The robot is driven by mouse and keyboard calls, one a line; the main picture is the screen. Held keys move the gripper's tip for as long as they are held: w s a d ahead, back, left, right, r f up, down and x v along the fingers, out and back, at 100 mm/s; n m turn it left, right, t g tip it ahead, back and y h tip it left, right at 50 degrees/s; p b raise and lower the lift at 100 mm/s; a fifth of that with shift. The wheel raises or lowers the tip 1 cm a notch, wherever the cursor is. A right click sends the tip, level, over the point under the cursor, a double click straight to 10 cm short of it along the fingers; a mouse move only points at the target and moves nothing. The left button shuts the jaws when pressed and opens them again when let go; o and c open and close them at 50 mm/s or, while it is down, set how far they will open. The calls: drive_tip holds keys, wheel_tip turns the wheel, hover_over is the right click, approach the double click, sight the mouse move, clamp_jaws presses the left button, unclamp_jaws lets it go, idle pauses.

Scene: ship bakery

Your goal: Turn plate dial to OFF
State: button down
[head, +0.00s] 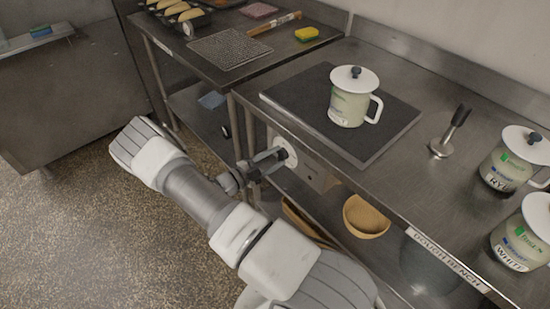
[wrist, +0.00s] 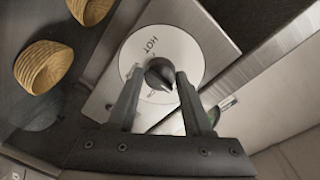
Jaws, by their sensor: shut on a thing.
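The plate dial is a white disc (wrist: 185,50) with a dark round knob (wrist: 160,74) on a metal front panel. HOT is printed on the disc; a second marking below the knob is partly hidden. In the head view the dial (head: 291,153) sits under the dark plate (head: 384,141). My gripper (wrist: 159,80) has one finger on each side of the knob and is shut on it; it also shows in the head view (head: 276,158). A lidded white mug (head: 348,106) stands on the plate.
Wicker baskets (head: 366,217) (wrist: 43,66) are on the shelf below. A metal tool with a dark handle (head: 448,134) stands right of the plate. Two lidded jars, RYE (head: 514,166) and WHITE (head: 522,244), stand at the bench's right. The floor at left is clear.

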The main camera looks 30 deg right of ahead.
idle(0.3)
drive_tip(key=shift+c, duration=1.6)
unclamp_jaws()
drive_tip(key=s+a, duration=0.1)
drive_tip(key=a, duration=1.6)
drive_tip(key=shift+s+a+r, duration=0.2)
drive_tip(key=shift+r, duration=0.25)
